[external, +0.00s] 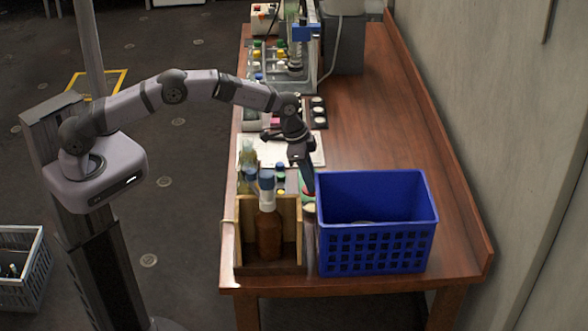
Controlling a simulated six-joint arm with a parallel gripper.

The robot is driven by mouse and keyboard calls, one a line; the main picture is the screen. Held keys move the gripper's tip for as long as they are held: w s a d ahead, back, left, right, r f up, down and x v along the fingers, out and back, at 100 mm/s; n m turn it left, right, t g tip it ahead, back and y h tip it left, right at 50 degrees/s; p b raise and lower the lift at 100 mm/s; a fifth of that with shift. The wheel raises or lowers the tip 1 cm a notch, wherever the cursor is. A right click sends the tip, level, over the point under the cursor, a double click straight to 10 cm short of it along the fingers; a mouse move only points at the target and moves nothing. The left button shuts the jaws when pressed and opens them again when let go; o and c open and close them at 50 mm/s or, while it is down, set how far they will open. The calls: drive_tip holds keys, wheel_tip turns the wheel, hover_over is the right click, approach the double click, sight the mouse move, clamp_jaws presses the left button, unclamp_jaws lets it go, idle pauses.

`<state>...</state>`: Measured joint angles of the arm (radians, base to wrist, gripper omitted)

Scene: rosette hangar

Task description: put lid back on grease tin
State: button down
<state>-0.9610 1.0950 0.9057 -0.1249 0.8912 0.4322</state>
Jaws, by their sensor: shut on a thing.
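My gripper (307,180) points down over the front part of the bench, just left of the blue crate. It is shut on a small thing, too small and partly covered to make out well. A patch of green and red (308,193) shows at the fingertips. Just below it, a pale round-topped thing (309,208) stands in the narrow gap between the wooden box and the blue crate. I cannot tell for sure which of these is the grease tin and which its lid.
The blue crate (372,250) stands close on the right, with something partly visible inside. A wooden box (286,267) with a brown bottle (269,235) and other bottles stands on the left. Devices crowd the far end. The bench's right side (385,130) is clear.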

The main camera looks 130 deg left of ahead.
drive_tip(key=shift+f+b, duration=1.6)
drive_tip(key=shift+f, duration=1.25)
drive_tip(key=shift+f+b, duration=0.15)
drive_tip(key=shift+b, duration=0.35)
idle(0.6)
drive_tip(key=c, duration=1.1)
unclamp_jaws()
drive_tip(key=shift+r+p, duration=2.05)
drive_tip(key=shift+r, duration=1.45)
drive_tip(key=shift+c, duration=0.5)
clamp_jaws()
